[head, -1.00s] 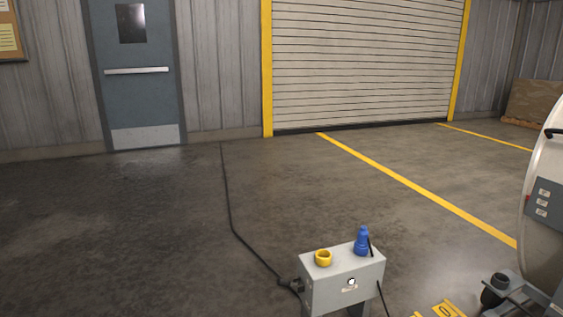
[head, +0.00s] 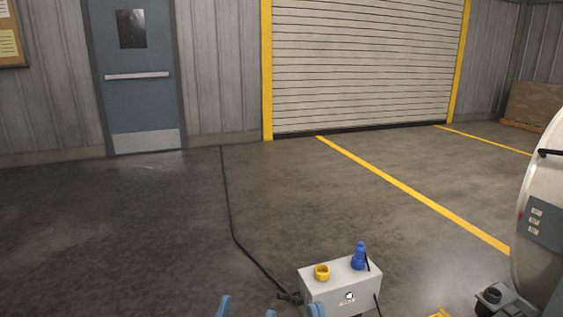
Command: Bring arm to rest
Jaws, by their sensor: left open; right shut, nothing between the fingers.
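Blue fingertips of my grippers show at the bottom edge of the head view. My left gripper (head: 247,309) is open, with its two fingertips apart and nothing seen between them. My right gripper (head: 316,310) is shut and empty, its tip showing just in front of the grey box's left end. The rest of both grippers and the arms are below the picture.
A large pale round machine (head: 535,215) stands at right. The floor at left is clear.

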